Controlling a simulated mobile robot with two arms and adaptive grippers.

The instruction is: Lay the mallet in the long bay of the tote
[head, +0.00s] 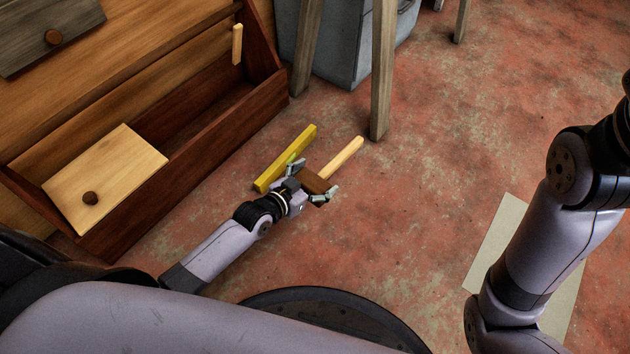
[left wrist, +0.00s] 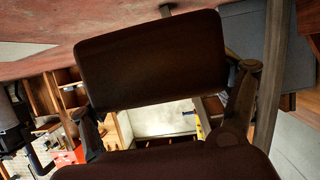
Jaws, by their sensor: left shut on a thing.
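The mallet has a dark brown head (head: 314,181) and a pale wooden handle (head: 343,157). My left gripper (head: 315,179) is shut on the head, with one finger at each side, and the handle points away to the upper right. In the left wrist view the dark head (left wrist: 150,60) fills the middle between the fingers. The tote (head: 190,172) is a dark red-brown wooden box at the left. Its long bay (head: 205,115) runs behind the near wall and looks empty at its right part. The mallet is outside the tote, to its right. My right gripper is out of frame.
A yellow bar (head: 285,158) lies between the tote and the mallet. A pale board with a knob (head: 105,178) covers the left part of the bay. A wooden leg (head: 383,70) and a grey-blue bin (head: 345,45) stand behind. Floor to the right is mostly clear.

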